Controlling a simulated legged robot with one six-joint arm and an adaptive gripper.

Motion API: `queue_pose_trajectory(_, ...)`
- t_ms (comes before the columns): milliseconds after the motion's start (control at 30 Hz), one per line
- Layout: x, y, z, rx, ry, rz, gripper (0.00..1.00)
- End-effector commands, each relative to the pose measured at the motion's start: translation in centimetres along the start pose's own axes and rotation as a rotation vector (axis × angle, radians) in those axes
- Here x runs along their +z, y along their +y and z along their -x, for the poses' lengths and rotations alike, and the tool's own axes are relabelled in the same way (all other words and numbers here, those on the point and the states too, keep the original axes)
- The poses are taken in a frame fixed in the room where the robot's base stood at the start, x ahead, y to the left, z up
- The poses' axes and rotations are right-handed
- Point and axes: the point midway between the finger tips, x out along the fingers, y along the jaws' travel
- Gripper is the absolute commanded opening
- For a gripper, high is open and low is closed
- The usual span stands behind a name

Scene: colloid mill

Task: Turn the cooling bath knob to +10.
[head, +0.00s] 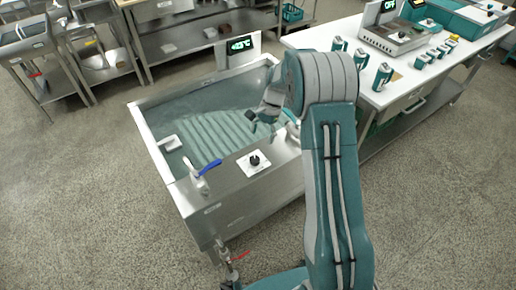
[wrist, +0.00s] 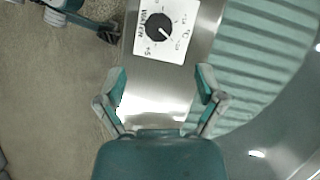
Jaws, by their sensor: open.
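The cooling bath knob (head: 254,161) is a round black dial on a white square plate, on the bath's front steel ledge. In the wrist view the knob (wrist: 160,26) is near the top, with a pale pointer mark toward the lower right and printed markings around it; the setting is too small to read surely. My gripper (wrist: 161,80) is open and empty, its two fingers spread over the steel ledge, apart from the knob. In the head view my gripper (head: 262,118) is over the bath, partly hidden by my arm. The bath display (head: 241,44) shows green digits, possibly +13°C.
The cooling bath (head: 143,128) holds liquid over ribbed coils. A blue-handled tap (head: 207,170) stands left of the knob, and a red-handled valve (head: 231,262) is below the bath's front. A white bench (head: 345,68) with several small teal containers is at the right.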

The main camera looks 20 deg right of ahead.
Motion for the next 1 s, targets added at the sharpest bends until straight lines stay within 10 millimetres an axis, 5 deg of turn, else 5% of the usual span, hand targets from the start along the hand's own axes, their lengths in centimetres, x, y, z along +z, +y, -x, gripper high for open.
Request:
queue_pose_trajectory(233,0.1,-0.1,2.7,0.001,-0.001,0.001,0.87)
queue_pose_trajectory(767,0.2,0.0,3.0,0.000,0.001,0.004,0.87)
queue_pose_trajectory(1000,4.0,1.4,7.5,-0.027,0.088,0.122,0.87)
